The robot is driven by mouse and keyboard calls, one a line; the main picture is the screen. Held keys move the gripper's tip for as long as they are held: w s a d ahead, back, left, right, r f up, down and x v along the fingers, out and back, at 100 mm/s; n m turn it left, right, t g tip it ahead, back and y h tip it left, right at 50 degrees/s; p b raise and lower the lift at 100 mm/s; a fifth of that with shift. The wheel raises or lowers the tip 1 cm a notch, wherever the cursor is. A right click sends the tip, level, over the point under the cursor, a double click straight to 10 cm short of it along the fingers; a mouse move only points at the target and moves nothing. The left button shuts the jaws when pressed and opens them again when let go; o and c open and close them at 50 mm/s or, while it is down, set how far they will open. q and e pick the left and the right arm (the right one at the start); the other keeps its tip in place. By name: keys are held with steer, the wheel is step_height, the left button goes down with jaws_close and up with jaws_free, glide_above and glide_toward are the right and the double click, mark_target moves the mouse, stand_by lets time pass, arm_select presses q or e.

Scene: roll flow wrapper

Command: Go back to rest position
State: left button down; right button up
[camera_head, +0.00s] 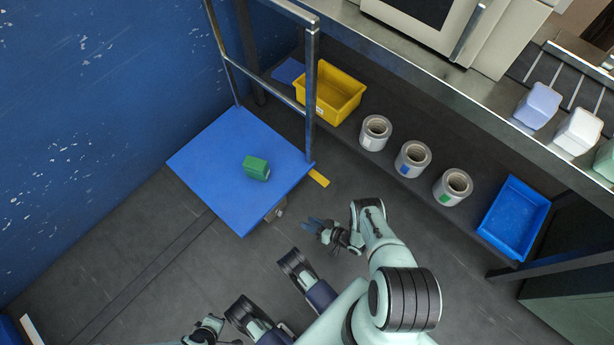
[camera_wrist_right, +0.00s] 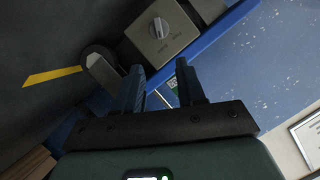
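My right gripper (camera_head: 312,226) is in the middle of the head view, over the dark floor just right of the blue cart's near corner. In the right wrist view its two dark fingers (camera_wrist_right: 160,82) stand apart with nothing held between them. My left gripper (camera_head: 205,331) shows only in part at the bottom edge of the head view, and its fingers cannot be made out. A green block-like item (camera_head: 257,168) lies on the blue platform of the cart (camera_head: 213,158), away from both grippers.
A shelf holds a yellow bin (camera_head: 335,95), three white rolls (camera_head: 413,159) and a blue bin (camera_head: 513,218). Pale containers (camera_head: 538,106) stand above at the right. A grey box with a knob (camera_wrist_right: 160,32) is near the right fingers. Floor left of the arms is clear.

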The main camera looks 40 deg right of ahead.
steer(key=shift+w, duration=0.1)
stand_by(0.4)
